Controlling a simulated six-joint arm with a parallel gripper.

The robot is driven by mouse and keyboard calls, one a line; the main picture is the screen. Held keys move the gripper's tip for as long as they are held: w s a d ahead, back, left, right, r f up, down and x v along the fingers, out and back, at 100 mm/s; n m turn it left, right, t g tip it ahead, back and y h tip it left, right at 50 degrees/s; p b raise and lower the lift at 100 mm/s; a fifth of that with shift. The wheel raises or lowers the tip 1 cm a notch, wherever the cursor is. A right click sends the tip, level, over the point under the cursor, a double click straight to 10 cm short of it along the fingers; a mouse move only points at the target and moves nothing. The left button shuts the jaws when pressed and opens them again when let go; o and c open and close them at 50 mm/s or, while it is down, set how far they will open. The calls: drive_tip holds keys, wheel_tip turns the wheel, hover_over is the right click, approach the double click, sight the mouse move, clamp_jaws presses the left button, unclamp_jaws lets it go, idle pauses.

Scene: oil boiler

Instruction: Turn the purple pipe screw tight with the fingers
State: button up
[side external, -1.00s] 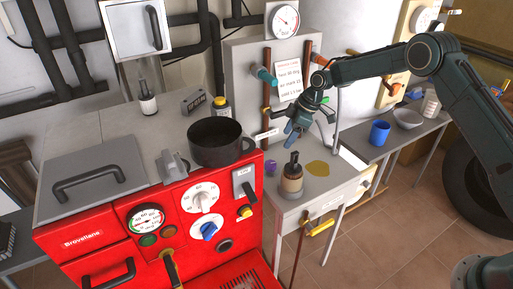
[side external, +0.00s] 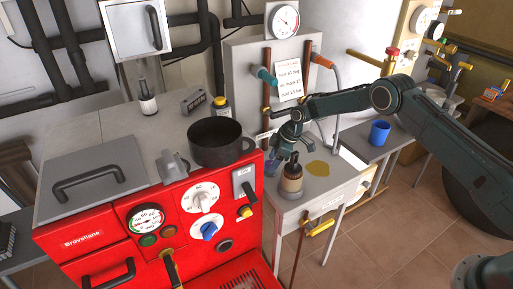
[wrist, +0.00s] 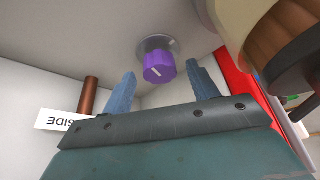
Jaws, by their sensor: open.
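My gripper (wrist: 161,74) is open. Its two blue-grey fingers stand to the left and right of the screw in the picture, with visible gaps on both sides. The wrist view does not show clear contact. In the side external view my gripper (side external: 281,163) is low over the grey worktop, just left of a brown bottle, and largely hides the screw.
A black pot (side external: 215,145) sits on the red boiler (side external: 95,250) to the left. A yellow-brown patch (side external: 318,168) marks the worktop; a blue cup (side external: 380,132) is farther right.

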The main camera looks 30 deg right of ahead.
drive_tip(key=shift+w+a+f, duration=0.1)
drive_tip(key=shift+a+f, duration=0.05)
drive_tip(key=shift+f, duration=0.25)
drive_tip(key=c, duration=1)
drive_tip(key=shift+a+m+t+h, duration=0.1)
drive_tip(key=shift+m+t+h, duration=0.2)
drive_tip(key=shift+m, duration=0.85)
drive_tip(key=shift+m+t+h, duration=0.2)
drive_tip(key=shift+m+t, duration=0.2)
drive_tip(key=shift+m, duration=0.75)
drive_tip(key=o, duration=1)
drive_tip(key=shift+r, duration=0.2)
